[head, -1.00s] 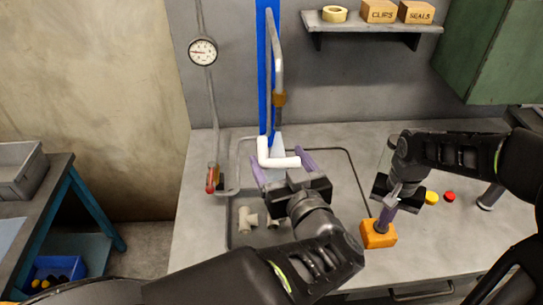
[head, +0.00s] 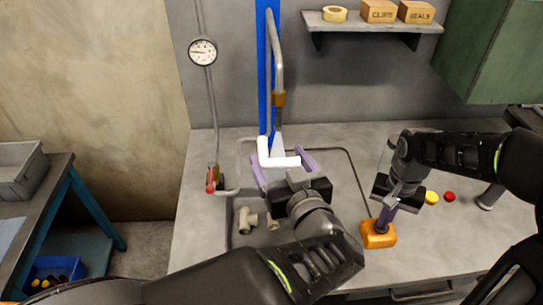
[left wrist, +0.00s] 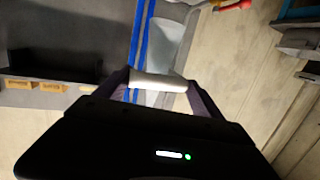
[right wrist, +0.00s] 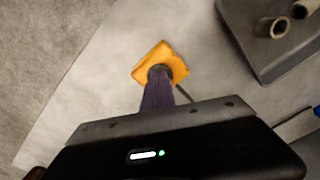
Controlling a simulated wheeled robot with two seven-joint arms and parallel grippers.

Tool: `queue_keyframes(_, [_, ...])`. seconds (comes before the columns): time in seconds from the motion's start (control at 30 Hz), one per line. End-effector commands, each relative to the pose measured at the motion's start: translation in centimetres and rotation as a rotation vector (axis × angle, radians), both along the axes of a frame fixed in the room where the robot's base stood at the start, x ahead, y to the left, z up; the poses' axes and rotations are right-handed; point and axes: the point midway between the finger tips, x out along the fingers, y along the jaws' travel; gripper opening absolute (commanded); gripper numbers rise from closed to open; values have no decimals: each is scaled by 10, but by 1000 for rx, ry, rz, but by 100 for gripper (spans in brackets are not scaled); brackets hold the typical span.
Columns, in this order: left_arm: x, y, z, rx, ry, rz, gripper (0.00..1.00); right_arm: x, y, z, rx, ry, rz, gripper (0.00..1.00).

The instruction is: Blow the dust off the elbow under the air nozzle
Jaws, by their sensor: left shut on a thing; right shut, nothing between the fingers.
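A white elbow (head: 264,152) is held by my left gripper (head: 281,165), whose purple fingers are shut on it; it also shows in the left wrist view (left wrist: 158,82). The pale cone of the air nozzle (head: 278,142) is just above and behind the elbow, at the lower end of a grey pipe. I cannot tell whether dust is on the elbow. My right gripper (head: 382,221) is shut and points down onto an orange block (head: 378,236). In the right wrist view its fingertips (right wrist: 158,82) meet the dark round top of that block.
A dark tray (head: 236,238) below my left gripper holds pale pipe fittings (head: 247,219). A red-tipped valve handle (head: 211,183) and a gauge (head: 203,51) are on the left pipe. A clear cylinder (head: 387,152) and yellow and red caps (head: 449,196) are at the right.

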Motion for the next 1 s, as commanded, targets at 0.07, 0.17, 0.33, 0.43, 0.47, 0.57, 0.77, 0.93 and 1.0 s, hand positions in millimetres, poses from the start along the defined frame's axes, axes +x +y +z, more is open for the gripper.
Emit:
queue_keyframes(0.07, [0, 0, 0, 0, 0, 0, 35, -1, 1, 0, 1, 3, 0, 0])
queue_keyframes(0.17, [0, 0, 0, 0, 0, 0, 35, 0, 0, 3, 1, 2, 0, 0])
queue_keyframes(0.33, [0, 0, 0, 0, 0, 0, 35, 0, 0, 15, 1, 1, 0, 0])
queue_keyframes(0.43, [0, 0, 0, 0, 0, 0, 35, 0, 0, 24, 1, -1, 0, 0])
queue_keyframes(0.47, [0, 0, 0, 0, 0, 0, 35, 0, 0, 27, 1, -1, 0, 0])
queue_keyframes(0.57, [0, 0, 0, 0, 0, 0, 35, 1, 0, 36, 0, -1, 0, 0])
queue_keyframes(0.77, [0, 0, 0, 0, 0, 0, 35, 0, 0, 53, 0, -1, 1, 0])
queue_keyframes(0.93, [0, 0, 0, 0, 0, 0, 35, 0, 0, 66, 0, -1, 0, 0])
queue_keyframes(1.0, [0, 0, 0, 0, 0, 0, 35, 0, 0, 69, -1, -1, 0, 0])
